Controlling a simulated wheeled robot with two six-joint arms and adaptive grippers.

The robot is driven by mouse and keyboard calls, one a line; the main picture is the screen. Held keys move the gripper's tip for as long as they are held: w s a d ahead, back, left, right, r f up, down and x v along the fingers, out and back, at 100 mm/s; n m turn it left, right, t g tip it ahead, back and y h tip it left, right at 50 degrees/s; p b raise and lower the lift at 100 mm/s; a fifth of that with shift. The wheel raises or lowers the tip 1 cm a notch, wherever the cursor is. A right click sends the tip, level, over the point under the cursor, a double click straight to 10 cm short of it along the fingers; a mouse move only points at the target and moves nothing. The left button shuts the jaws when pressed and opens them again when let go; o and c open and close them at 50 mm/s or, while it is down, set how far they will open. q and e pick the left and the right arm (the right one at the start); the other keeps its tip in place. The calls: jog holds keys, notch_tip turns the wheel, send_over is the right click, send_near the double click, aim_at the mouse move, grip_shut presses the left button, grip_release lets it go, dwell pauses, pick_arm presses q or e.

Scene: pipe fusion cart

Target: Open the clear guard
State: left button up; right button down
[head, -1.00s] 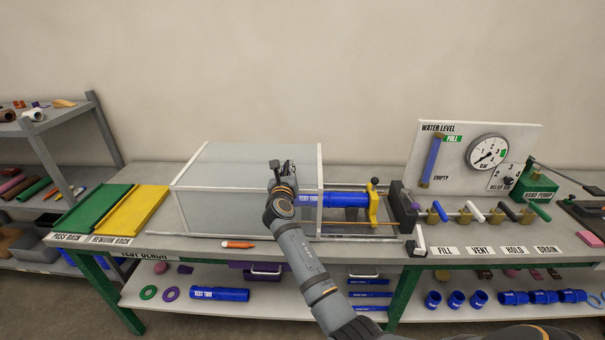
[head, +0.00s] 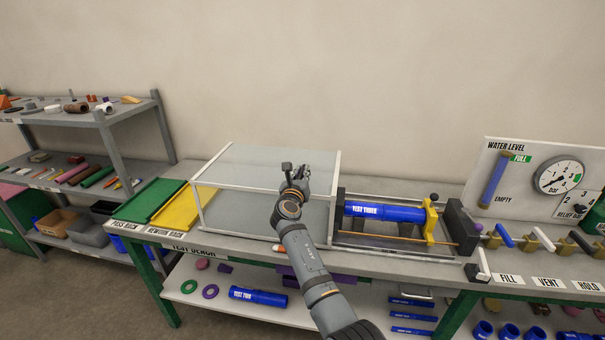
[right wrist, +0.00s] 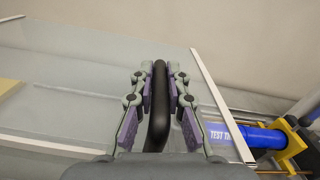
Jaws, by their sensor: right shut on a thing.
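The clear guard (head: 240,155) is a see-through box with a white frame on the bench. Its right edge stands just left of the blue test pipe (head: 390,214), which lies uncovered. My right gripper (head: 296,171) is at the guard's top front. In the right wrist view, my right gripper (right wrist: 158,76) is shut on a black bar handle (right wrist: 158,112) over the guard's clear panel (right wrist: 80,75). The guard's white right edge (right wrist: 222,100) and the pipe (right wrist: 258,138) show to the right. My left gripper is out of view.
A yellow rack (head: 172,210) and green rack (head: 150,200) sit close to the guard's left side. A yellow clamp (head: 429,222) and dark block (head: 460,228) stand at the pipe's right end. Beyond are valves and a gauge panel (head: 520,175).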

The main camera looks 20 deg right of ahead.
jog(key=c, duration=1.3)
grip_release()
jog(key=shift+d, duration=0.1)
jog(key=shift+c, duration=0.2)
jog(key=shift+r, duration=0.4)
notch_tip(320, 180, up, 9)
jog(key=shift+r, duration=0.1)
